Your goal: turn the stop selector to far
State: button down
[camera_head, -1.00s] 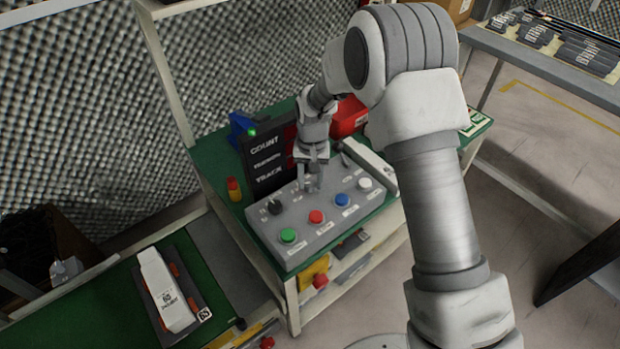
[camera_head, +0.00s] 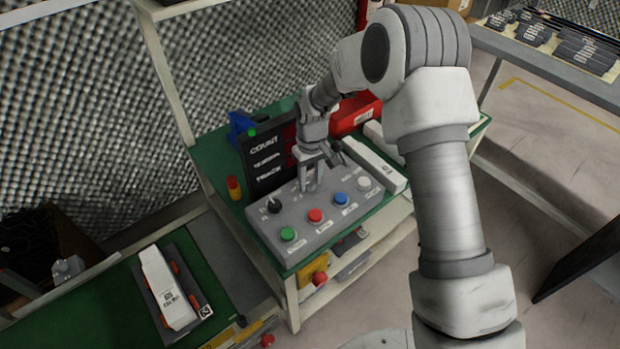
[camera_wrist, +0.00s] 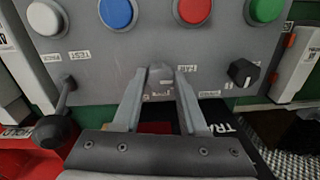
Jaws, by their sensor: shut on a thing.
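A grey control panel (camera_head: 285,222) lies on the green bench top. My gripper (camera_head: 311,188) points down onto the back middle of the panel. In the wrist view its two fingers (camera_wrist: 160,76) close on a small grey knob (camera_wrist: 160,73), which I take for the stop selector. The fingers hide much of it, and its exact angle cannot be told. A small label (camera_wrist: 187,68) that seems to read FAR sits just right of the fingers. Another label (camera_wrist: 209,94) lies lower right, too small to read.
The panel carries a green button (camera_head: 288,234), a red one (camera_head: 315,215), a blue one (camera_head: 341,199) and a white one (camera_head: 364,183). A black knob (camera_wrist: 243,72) and a ball-ended lever (camera_wrist: 56,128) flank my fingers. A dark display board (camera_head: 266,165) stands behind.

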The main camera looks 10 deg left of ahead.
aim_at(312, 181)
dwell(0.3)
jog(key=shift+c, duration=2.2)
grip_release()
notch_tip(312, 181, up, 18)
jog(key=p, duration=0.3)
jog(key=shift+w+d+f, duration=0.15)
jog(key=shift+f, duration=0.1)
